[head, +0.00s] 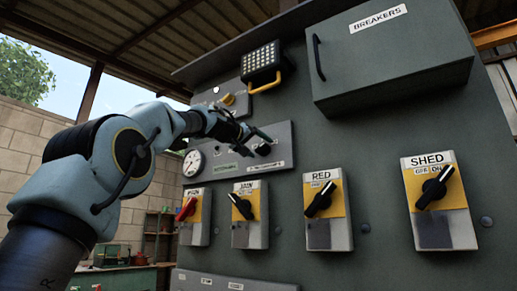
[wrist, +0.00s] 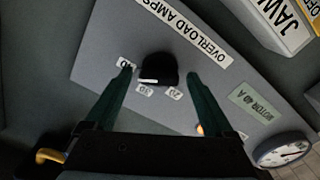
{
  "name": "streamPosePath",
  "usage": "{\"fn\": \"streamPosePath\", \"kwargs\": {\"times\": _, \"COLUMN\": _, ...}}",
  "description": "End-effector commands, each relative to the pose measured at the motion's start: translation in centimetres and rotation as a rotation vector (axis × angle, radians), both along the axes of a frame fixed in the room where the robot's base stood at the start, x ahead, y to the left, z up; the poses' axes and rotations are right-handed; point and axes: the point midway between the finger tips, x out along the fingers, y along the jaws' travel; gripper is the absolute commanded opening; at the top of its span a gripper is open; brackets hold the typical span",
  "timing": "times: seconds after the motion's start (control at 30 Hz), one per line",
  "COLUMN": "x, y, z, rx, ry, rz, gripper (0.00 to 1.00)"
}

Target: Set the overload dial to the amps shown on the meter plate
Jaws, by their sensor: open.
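The black overload dial (wrist: 158,68) sits on the grey plate labelled OVERLOAD AMPS (wrist: 185,28), seen tilted in the wrist view. Small number labels stand around it and look like 40 (wrist: 127,64), 30 (wrist: 144,90) and 20 (wrist: 173,93). A white mark on the dial's lower-left edge is near the 30 label. The green meter plate (wrist: 254,103) appears to read MOTOR 40 A. My gripper (wrist: 160,75) is open, one finger on each side of the dial with visible gaps. In the head view my gripper (head: 256,138) is at the dial (head: 264,149), partly covering its panel.
A round meter (head: 194,163) is left of the dial. Below are several yellow rotary switches, including RED (head: 327,210) and SHED (head: 438,201). A lamp with a yellow handle (head: 262,65) and a BREAKERS box (head: 391,57) are above. A cluttered bench (head: 112,268) is at lower left.

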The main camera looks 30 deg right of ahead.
Motion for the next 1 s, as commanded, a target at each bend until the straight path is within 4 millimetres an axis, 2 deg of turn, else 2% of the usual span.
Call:
{"fn": "streamPosePath", "kwargs": {"times": 0.5, "x": -4.2, "y": 7.9, "z": -0.4, "rx": 0.000, "ry": -0.001, "rz": 0.004, "gripper": 0.88}}
{"fn": "streamPosePath", "kwargs": {"times": 0.7, "x": -5.0, "y": 9.1, "z": -0.2, "rx": 0.001, "ry": -0.001, "rz": 0.001, "gripper": 0.88}}
{"fn": "streamPosePath", "kwargs": {"times": 1.0, "x": -5.1, "y": 9.1, "z": -0.1, "rx": 0.001, "ry": 0.000, "rz": 0.000, "gripper": 0.88}}
